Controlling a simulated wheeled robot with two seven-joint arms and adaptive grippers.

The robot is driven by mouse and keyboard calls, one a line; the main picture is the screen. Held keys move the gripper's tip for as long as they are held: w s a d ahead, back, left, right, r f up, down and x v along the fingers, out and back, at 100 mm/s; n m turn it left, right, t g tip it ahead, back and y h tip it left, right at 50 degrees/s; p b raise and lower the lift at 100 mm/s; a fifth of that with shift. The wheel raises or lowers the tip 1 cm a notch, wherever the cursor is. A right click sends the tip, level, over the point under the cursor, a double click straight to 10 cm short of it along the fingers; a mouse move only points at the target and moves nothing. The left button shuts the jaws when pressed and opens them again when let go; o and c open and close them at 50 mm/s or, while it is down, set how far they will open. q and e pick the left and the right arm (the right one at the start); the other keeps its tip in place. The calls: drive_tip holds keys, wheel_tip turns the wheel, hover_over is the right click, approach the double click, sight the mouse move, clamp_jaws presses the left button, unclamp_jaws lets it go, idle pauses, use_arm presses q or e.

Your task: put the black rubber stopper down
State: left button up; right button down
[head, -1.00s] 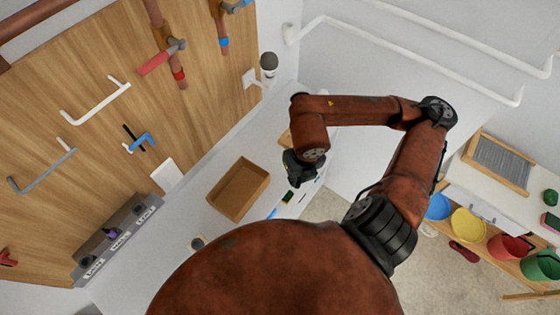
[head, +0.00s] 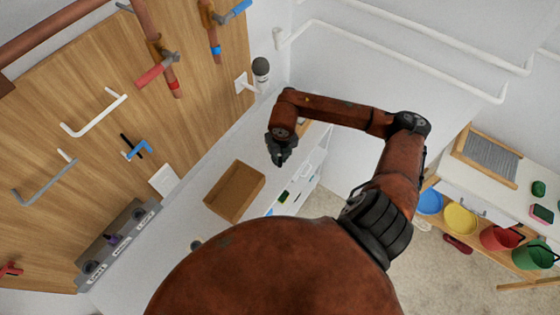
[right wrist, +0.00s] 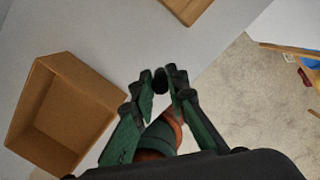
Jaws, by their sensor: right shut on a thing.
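The black rubber stopper (right wrist: 161,80) shows small and dark between the fingertips of my right gripper (right wrist: 162,92) in the right wrist view. The right gripper is shut on it and holds it above the white counter (right wrist: 120,35). In the head view the right gripper (head: 279,158) is over the counter near its front edge, to the right of an open cardboard box (head: 235,191). The stopper cannot be made out clearly in the head view. My left gripper is not in view.
The cardboard box also shows in the right wrist view (right wrist: 88,92) and looks empty. A wooden piece (right wrist: 187,8) lies on the counter beyond the fingertips. A wooden tool board (head: 100,110) stands behind the counter. Coloured buckets (head: 460,218) stand at the right.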

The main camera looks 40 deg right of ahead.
sight(280, 162)
wheel_tip(280, 162, down, 3)
drive_tip(key=shift+w+f+p, duration=0.1)
drive_tip(key=shift+f+p, duration=0.1)
drive_tip(key=shift+p, duration=0.4)
drive_tip(key=shift+f, duration=0.15)
drive_tip(key=c, duration=1.9)
unclamp_jaws()
